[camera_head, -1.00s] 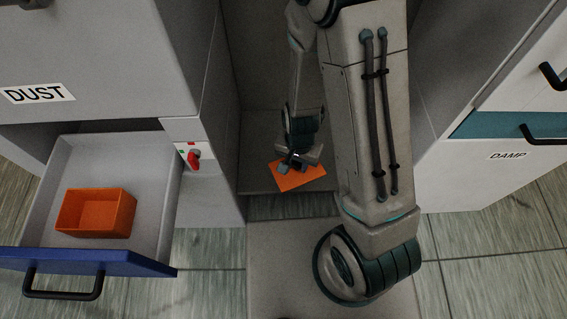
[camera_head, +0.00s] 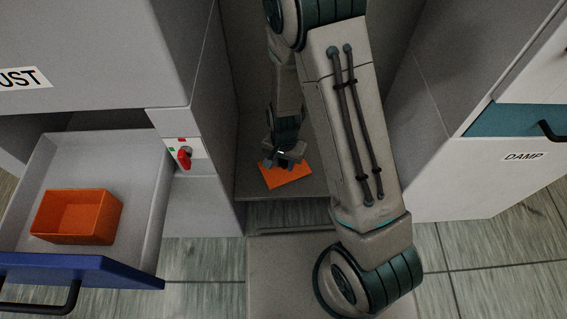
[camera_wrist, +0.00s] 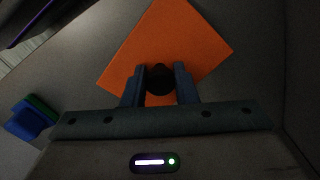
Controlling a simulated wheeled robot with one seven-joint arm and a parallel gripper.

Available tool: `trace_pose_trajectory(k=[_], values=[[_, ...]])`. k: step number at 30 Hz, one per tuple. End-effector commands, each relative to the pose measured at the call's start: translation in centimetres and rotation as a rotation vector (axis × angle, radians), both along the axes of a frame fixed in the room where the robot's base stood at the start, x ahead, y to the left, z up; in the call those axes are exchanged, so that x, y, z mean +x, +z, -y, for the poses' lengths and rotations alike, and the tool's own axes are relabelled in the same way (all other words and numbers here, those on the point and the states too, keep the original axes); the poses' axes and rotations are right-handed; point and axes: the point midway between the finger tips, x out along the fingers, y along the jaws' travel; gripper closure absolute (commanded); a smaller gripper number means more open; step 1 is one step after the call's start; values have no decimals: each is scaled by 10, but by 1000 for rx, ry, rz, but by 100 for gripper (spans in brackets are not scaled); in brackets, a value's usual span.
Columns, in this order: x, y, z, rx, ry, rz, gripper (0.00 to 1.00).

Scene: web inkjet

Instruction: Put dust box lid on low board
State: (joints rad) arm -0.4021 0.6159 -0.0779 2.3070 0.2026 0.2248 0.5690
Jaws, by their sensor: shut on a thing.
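The dust box lid is a flat orange plate (camera_head: 287,176) with a dark round knob (camera_wrist: 160,79). My gripper (camera_head: 284,158) is shut on the knob, with one finger on each side of it in the wrist view. The lid is at the low grey board (camera_head: 250,188) between the two cabinets. I cannot tell whether the lid touches the board or hangs just above it. The orange dust box (camera_head: 78,217) sits open, without a lid, in the pulled-out drawer at left.
The open drawer (camera_head: 150,215) with a blue front juts out at left, below the DUST label. A red switch (camera_head: 184,157) is on the cabinet beside it. The DAMP cabinet (camera_head: 465,175) stands at right. A blue and green thing (camera_wrist: 30,117) shows in the wrist view.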

Motion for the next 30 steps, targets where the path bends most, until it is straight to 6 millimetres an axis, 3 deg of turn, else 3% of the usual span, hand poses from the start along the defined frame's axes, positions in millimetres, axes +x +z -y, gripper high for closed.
trace_pose_trajectory(k=[8,9,11,12,22,26,30], values=[[0,-2,0,0,1,0,98],[0,-3,0,0,1,0,71],[0,-2,0,0,1,0,54],[0,-2,0,0,1,0,52],[0,3,0,0,1,1,52],[0,23,-1,1,1,4,52],[1,55,-1,1,3,5,52]])
